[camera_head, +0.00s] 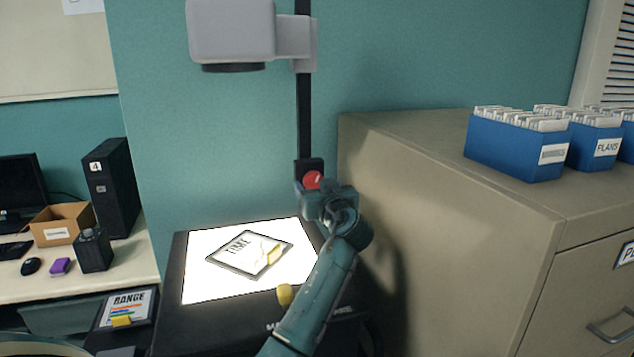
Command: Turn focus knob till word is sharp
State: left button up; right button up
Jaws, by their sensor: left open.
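An overhead projector has a lit white stage (205,278), a dark upright post (303,115) and a grey head (232,30) at the top. The red knob (313,180) sits on a dark carriage low on the post. A framed sheet (222,262) with the word TIME lies tilted on the stage. My left gripper (318,196) is open, right at the red knob and overlapping its lower edge. I cannot tell whether its fingers touch the knob. No projected word is in view. My right gripper is not in view.
A beige filing cabinet (430,190) stands close on the right, with blue file boxes (510,152) on top. A desk (135,268) on the left holds a cardboard box (62,224), a black tower (110,188) and small items. A RANGE card (127,300) lies lower left.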

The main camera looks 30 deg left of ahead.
pick_arm(q)
jog(key=shift+w+a, duration=0.2)
jog(key=shift+c, duration=0.5)
jog(key=c, duration=0.9)
jog(key=shift+o, duration=0.2)
jog(key=shift+f+m+b, duration=0.15)
jog(key=shift+m+b, duration=0.4)
jog(key=shift+m, duration=2.15)
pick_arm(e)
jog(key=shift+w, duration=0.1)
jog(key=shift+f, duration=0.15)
